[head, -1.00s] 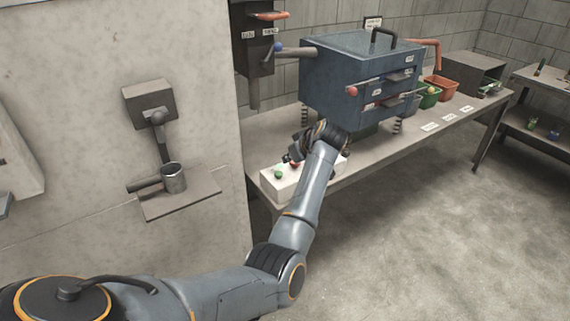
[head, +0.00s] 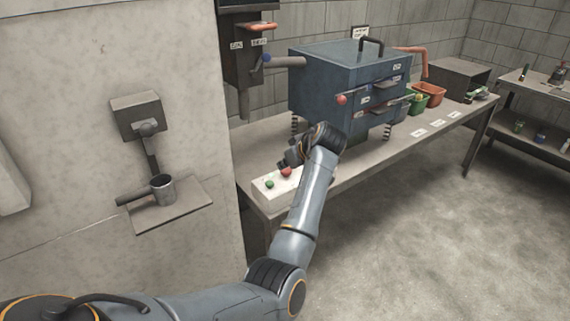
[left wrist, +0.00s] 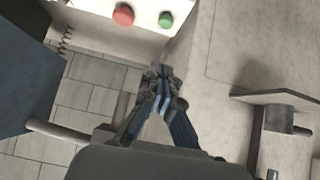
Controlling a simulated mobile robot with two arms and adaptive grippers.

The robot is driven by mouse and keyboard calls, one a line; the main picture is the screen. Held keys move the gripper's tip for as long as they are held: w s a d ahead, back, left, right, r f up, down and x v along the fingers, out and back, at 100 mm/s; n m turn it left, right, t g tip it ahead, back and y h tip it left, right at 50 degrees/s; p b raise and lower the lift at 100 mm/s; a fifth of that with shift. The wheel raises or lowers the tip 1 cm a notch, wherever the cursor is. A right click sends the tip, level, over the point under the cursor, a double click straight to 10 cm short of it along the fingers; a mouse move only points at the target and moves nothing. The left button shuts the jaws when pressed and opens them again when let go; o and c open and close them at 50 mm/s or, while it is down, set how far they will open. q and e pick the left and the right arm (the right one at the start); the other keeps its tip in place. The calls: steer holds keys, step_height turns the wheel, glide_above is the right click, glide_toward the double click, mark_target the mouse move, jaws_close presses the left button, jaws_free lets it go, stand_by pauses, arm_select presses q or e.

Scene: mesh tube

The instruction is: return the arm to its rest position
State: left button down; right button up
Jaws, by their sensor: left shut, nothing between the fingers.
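My left gripper (head: 290,156) is at the end of the arm that comes in from below, above the front left corner of the workbench. In the left wrist view my left gripper (left wrist: 160,75) shows with its fingertips together and nothing between them. Below it is a white button box (head: 262,190) with a green button (head: 269,184) and a red button (head: 286,171). The red button (left wrist: 123,15) and green button (left wrist: 165,19) also show in the left wrist view, apart from the fingertips. My right gripper is not in view.
A blue machine (head: 335,85) on springs stands on the workbench (head: 385,150), close behind my arm. Green (head: 419,101) and orange bins (head: 431,94) stand farther right. The floor at right is clear.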

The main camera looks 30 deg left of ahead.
arm_select(q)
steer(key=s+d+f+m+h, duration=0.1)
steer(key=s+d+f+m, duration=0.15)
steer(key=f, duration=0.85)
steer(key=s+d+f+m+h, duration=0.15)
steer(key=f+m, duration=0.25)
steer(key=f, duration=0.6)
steer(key=s+d+f+m+h, duration=0.1)
steer(key=s+d+f+m, duration=0.2)
steer(key=f, duration=0.8)
steer(key=s+d+f+m+h, duration=0.1)
steer(key=s+d+f+m, duration=0.1)
steer(key=s+f, duration=0.7)
steer(key=s+d+f+m+h, duration=0.2)
steer(key=s+d+f, duration=0.1)
steer(key=s+f, duration=0.55)
steer(key=s+d+f+g, duration=0.1)
steer(key=s+f, duration=0.2)
steer(key=s, duration=0.8)
steer(key=s+d+f+m+h, duration=0.1)
steer(key=s+f, duration=0.3)
steer(key=s, duration=0.7)
steer(key=s+f+m+g+h, duration=0.1)
steer(key=s+f, duration=0.2)
steer(key=s, duration=0.8)
steer(key=shift+s+d+f+g+p, duration=0.15)
steer(key=shift+s+d+g+p, duration=0.15)
steer(key=shift+d+p, duration=0.15)
steer(key=shift+w+m, duration=0.1)
steer(key=shift+m, duration=0.15)
